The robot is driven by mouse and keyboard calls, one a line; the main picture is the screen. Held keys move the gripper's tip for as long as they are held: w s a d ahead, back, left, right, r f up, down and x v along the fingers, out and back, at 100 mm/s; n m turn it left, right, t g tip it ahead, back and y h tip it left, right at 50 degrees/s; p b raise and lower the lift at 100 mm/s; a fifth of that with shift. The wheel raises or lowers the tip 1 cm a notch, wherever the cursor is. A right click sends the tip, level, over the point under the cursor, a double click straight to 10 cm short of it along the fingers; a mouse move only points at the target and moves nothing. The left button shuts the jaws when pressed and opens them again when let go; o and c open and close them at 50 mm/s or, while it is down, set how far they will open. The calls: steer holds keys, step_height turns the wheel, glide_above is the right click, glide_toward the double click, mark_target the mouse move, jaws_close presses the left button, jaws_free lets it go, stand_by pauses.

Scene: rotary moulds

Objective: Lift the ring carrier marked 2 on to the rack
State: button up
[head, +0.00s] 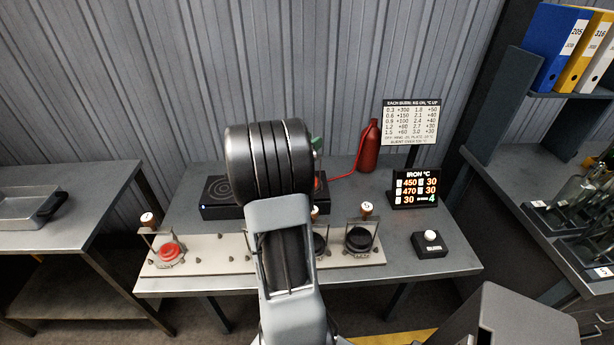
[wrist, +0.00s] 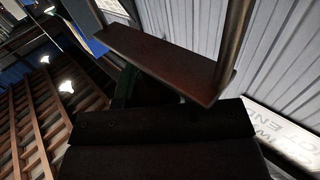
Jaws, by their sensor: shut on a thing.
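My gripper (wrist: 150,118) fills the bottom of the wrist view as a dark block. In the head view my arm hides the gripper and most of the held thing. A beige board with pegs (head: 210,254) lies along the table front. On it stand a red ring carrier (head: 170,253) at left and a dark one marked 5 (head: 360,240) at right. Another dark carrier (head: 320,243) is partly hidden.
A black hotplate (head: 222,192) stands behind the board, partly hidden by my arm. A red bottle (head: 368,147), an iron temperature display (head: 415,190), a sign (head: 411,119) and a button box (head: 430,246) stand at right. Dark tools crowd the right bench (head: 570,245).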

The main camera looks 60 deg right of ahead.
jaws_close()
steer(key=shift+r, duration=0.15)
stand_by(0.4)
